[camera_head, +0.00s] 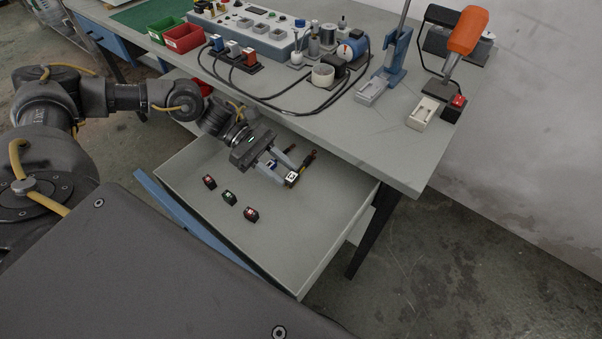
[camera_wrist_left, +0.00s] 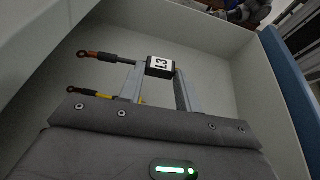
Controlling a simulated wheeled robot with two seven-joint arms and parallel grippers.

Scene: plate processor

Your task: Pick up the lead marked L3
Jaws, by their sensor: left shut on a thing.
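The lead marked L3 shows in the left wrist view as a black block with a white "L3" label (camera_wrist_left: 160,66), between my left fingertips. In the head view it is the small dark block with a white face (camera_head: 292,178) at the tips of my left gripper (camera_head: 289,171). My left gripper (camera_wrist_left: 159,72) is shut on it, inside the open drawer (camera_head: 325,225). A black rod with an orange-brown end (camera_wrist_left: 108,57) lies beside the fingers; I cannot tell whether it belongs to L3. A black-and-yellow rod (camera_wrist_left: 92,94) is nearer. My right gripper is not in view.
Black blocks with coloured marks, one red (camera_head: 209,181), one green (camera_head: 229,198) and one red (camera_head: 251,214), lie in the drawer. The bench (camera_head: 385,145) overhangs its back; a control box (camera_head: 250,27), bins and cables stand there. The drawer's front right is clear.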

